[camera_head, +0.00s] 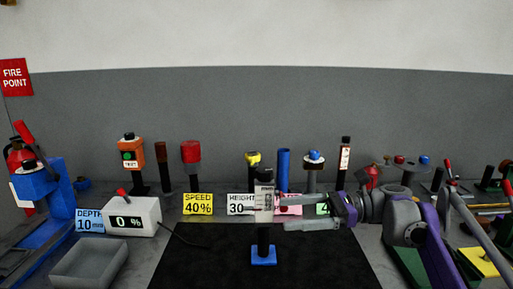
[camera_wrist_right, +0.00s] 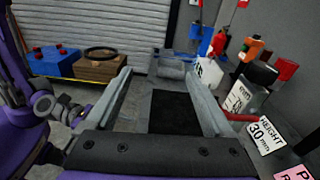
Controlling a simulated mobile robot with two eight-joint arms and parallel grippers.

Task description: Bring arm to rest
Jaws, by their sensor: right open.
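My right gripper (camera_head: 282,211) comes in from the right in the head view, low over the bench, with its fingers pointing left. In the right wrist view its two fingers (camera_wrist_right: 158,84) are spread wide apart, with nothing held between them. Its fingertips are close to a black upright device with a pale label (camera_head: 264,201) and a blue foot (camera_head: 263,256). I cannot tell whether they touch. My right arm is bent, with grey and purple links at the right. My left gripper is in neither view.
A black mat (camera_head: 200,262) covers the bench front. A white box reading 0 % (camera_head: 145,222) and a grey tray (camera_head: 90,265) stand left. Signs for speed (camera_head: 198,205) and height (camera_head: 240,204) stand behind the mat. A blue press (camera_head: 50,215) is at far left.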

